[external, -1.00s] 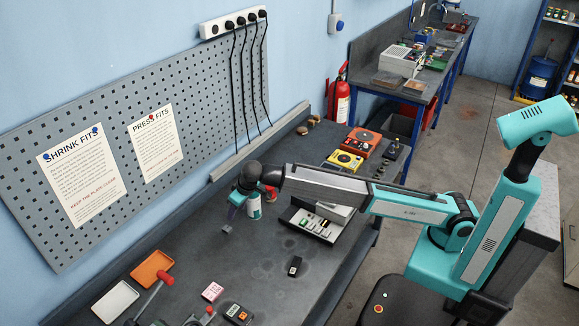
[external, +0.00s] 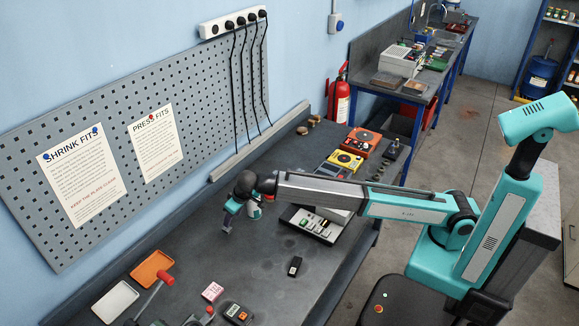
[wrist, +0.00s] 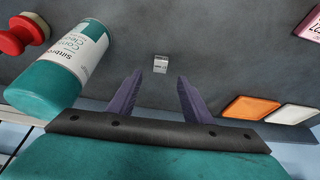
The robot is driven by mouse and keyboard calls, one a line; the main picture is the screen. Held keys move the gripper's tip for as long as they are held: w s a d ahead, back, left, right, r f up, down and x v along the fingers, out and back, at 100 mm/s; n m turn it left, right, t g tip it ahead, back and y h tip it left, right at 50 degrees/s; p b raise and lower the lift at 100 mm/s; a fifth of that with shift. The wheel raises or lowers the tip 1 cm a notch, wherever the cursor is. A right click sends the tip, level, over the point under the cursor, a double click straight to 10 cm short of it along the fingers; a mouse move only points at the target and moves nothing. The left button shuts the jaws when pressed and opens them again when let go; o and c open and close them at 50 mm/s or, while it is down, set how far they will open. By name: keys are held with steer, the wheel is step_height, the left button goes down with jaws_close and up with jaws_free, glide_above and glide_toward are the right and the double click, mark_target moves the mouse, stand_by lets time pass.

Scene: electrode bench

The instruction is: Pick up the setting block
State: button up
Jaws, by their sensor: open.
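The setting block seems to be the small silver-grey block (wrist: 160,64) on the dark bench top in the wrist view. It lies ahead of my gripper (wrist: 160,78), roughly centred between the purple fingertips and apart from both. My gripper is open and empty, with a clear gap between the fingers. In the external view my gripper (external: 229,222) points down over the bench. There the block cannot be told apart from the fingers, which seem to cover it.
A teal-and-white bottle (wrist: 62,72) with a red cap stands close on the left in the wrist view. An orange tray (external: 152,268) and a white tray (external: 115,302) lie at the front left. A small black block (external: 295,266) lies on clear bench.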

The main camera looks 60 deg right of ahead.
mark_target(229, 229)
steer(key=shift+x, duration=1.65)
steer(key=shift+p, duration=0.3)
steer(key=shift+p+x, duration=1)
steer(key=shift+x, duration=1.6)
steer(key=shift+a, duration=0.1)
jaws_close()
